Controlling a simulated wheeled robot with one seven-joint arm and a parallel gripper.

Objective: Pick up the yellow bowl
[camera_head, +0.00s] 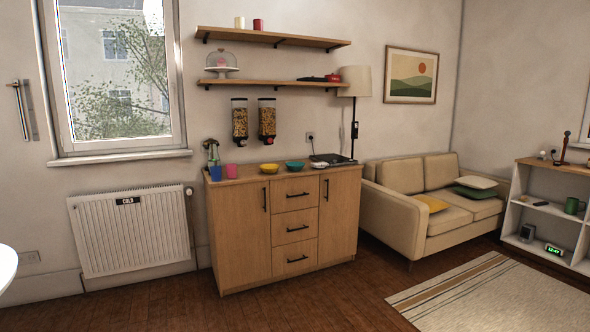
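The yellow bowl (269,168) stands upright on the top of the wooden cabinet (338,172), near its front edge and left of the middle. It is small in the head view, and I cannot see whether anything is in it. A teal bowl (294,166) stands just to its right, with a gap between them. My gripper is not in view.
Left of the yellow bowl stand a pink cup (231,171) and a blue cup (215,173). A dark hot plate (332,159) lies to the right. Two dispensers (267,121) hang above. The wooden floor (300,305) before the cabinet is clear.

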